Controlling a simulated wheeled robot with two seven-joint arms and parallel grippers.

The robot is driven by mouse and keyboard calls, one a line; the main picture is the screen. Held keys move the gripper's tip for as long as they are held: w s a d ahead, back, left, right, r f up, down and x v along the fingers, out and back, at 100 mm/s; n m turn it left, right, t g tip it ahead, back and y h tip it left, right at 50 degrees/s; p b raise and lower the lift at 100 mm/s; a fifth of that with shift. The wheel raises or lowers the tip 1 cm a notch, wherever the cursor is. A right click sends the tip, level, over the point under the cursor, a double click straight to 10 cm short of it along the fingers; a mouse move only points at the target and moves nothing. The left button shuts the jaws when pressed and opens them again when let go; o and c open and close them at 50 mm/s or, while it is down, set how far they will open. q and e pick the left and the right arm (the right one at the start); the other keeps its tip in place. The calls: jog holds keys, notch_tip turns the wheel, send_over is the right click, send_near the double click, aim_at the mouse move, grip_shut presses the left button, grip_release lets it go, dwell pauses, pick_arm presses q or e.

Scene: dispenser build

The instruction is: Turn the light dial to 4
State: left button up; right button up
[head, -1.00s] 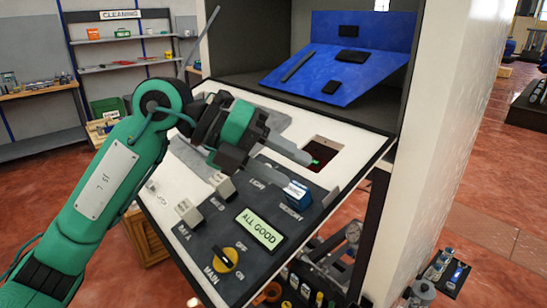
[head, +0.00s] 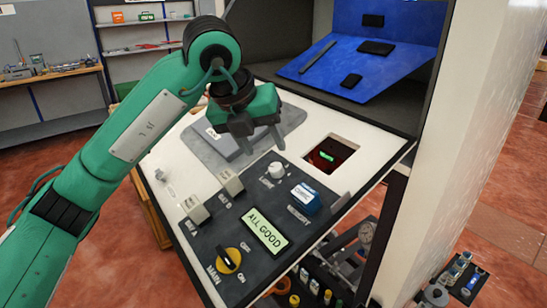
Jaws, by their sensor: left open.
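The light dial (head: 277,170) is a small white round knob on the dark control panel (head: 207,237), above the blue security block. The word LIGHT beside it is partly readable; its number setting is too small to read. My left gripper (head: 262,146) is open and empty, fingers pointing down, just above and left of the dial and apart from it. My right gripper is not in view.
The panel also carries a blue security block (head: 305,197), a yellow main switch (head: 229,258), an ALL GOOD display (head: 264,231) and two pale switches (head: 195,209). A square opening (head: 329,158) with a green glow lies to the right. A blue sloped board (head: 350,60) stands behind.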

aim_at(275, 166)
pick_arm(q)
jog(key=p+x, duration=0.1)
jog(key=x, duration=0.5)
jog(key=shift+w+d+f, duration=0.1)
jog(key=shift+w+f, duration=0.05)
jog(key=shift+f, duration=0.15)
jog(key=c, duration=1)
